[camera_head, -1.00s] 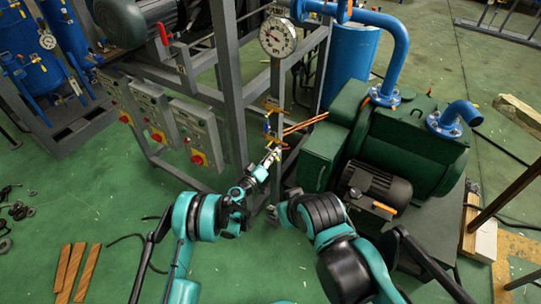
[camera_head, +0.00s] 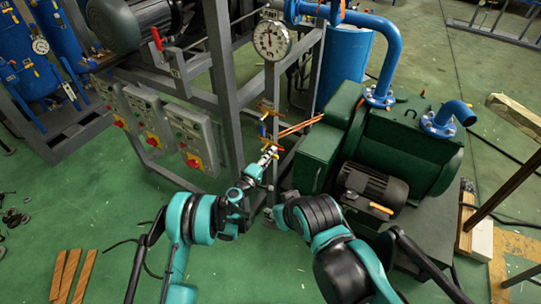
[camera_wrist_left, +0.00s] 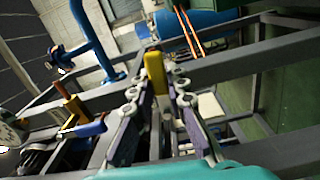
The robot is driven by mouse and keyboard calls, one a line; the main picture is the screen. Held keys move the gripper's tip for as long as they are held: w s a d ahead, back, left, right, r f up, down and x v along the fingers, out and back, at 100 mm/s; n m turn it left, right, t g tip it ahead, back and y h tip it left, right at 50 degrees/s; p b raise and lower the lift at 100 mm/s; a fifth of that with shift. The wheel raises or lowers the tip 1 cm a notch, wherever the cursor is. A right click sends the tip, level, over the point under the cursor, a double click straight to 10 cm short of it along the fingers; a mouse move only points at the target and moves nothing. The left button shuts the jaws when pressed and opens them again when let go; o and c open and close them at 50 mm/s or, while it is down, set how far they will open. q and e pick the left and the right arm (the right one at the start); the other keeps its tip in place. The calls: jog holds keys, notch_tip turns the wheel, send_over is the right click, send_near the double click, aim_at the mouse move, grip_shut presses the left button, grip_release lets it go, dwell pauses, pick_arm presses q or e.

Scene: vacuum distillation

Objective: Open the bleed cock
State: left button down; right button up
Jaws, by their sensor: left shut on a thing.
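A yellow handle (camera_wrist_left: 155,73), which looks like the bleed cock's lever, stands between the fingers of my left gripper (camera_wrist_left: 156,88) in the left wrist view. My left gripper is shut on it. In the head view my left gripper (camera_head: 268,154) reaches up to the small valves on the grey post under the round gauge (camera_head: 271,39). The handle is small there and partly hidden by the fingers.
The green pump (camera_head: 400,145) with blue pipes stands close on the right. Orange rods (camera_head: 300,126) run from the post toward it. Grey boxes with red-and-yellow switches (camera_head: 192,140) hang on the frame at left.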

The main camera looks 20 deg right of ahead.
dwell(0.4)
pick_arm(q)
jog(key=c, duration=1.5)
grip_release()
jog(key=v, duration=0.7)
jog(key=shift+s+a, duration=0.15)
jog(key=shift+a, duration=0.05)
